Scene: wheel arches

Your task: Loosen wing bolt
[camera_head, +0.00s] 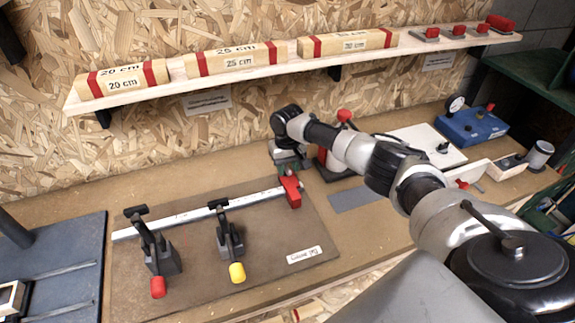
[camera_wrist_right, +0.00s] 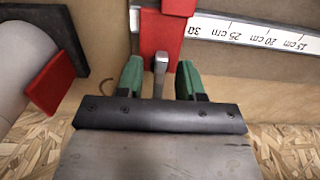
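The wing bolt (camera_wrist_right: 160,62) is a grey metal piece on the red stop block (camera_wrist_right: 161,35), in the right wrist view. The red stop (camera_head: 291,191) sits at the right end of the white ruler rail (camera_head: 200,213) in the head view. My right gripper (camera_wrist_right: 158,84) has green fingertips, one on each side of the wing bolt, with visible gaps. It is open, not clamped on the bolt. In the head view my right gripper (camera_head: 289,171) is just behind the red stop, and the bolt is hard to make out there. My left gripper is not in view.
Two toggle clamps, one with a red tip (camera_head: 157,287) and one with a yellow tip (camera_head: 237,272), stand on the brown board (camera_head: 200,290). A shelf (camera_head: 285,67) with wooden blocks hangs above. A blue gauge box (camera_head: 470,126) stands at the right.

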